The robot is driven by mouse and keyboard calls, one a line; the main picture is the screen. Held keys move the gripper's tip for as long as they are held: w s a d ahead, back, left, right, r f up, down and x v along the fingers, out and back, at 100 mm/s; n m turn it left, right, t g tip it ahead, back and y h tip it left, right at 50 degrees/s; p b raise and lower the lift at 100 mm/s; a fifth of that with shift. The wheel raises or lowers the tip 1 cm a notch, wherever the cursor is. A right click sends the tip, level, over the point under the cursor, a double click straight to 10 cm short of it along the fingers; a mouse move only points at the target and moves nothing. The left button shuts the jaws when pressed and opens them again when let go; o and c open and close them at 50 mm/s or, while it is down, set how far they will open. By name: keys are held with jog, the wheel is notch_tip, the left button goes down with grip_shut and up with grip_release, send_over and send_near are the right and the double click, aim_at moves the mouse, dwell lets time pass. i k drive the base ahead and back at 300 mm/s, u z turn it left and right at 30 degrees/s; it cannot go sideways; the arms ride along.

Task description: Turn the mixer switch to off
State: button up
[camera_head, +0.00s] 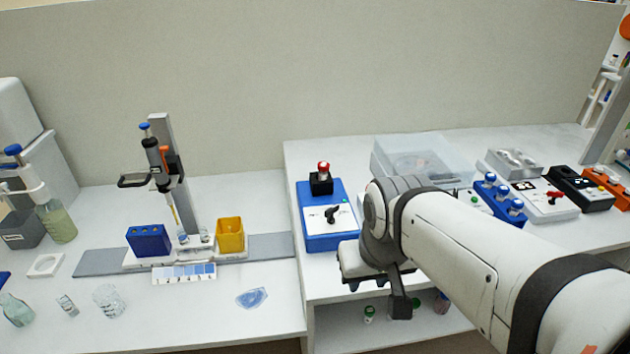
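A blue box (322,243) stands on the right-hand bench. It has a white panel with a black rotary knob (331,214) and a black block with a red top (323,168) behind it. A white box (545,208) with a small red switch (555,196) stands further right. No readable label shows which of them is the mixer. My gripper (378,300) hangs in front of and to the right of the blue box, near the bench's front edge, apart from the knob. One dark finger shows clearly; the finger gap is not clear.
A clear tub (424,152) stands behind my arm. A blue rack (501,200) and a black box (580,187) are to the right. A pipette stand (174,165), a yellow cup (230,234) and glassware occupy the left bench. Small vials (369,314) sit on the lower shelf.

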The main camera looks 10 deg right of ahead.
aim_at(332, 211)
jog(key=u, duration=0.1)
jog(key=k, duration=0.25)
jog(key=z, duration=2.55)
jog(key=k, duration=0.9)
jog(key=u, duration=2)
jog(key=i, duration=1)
jog(key=u, duration=0.05)
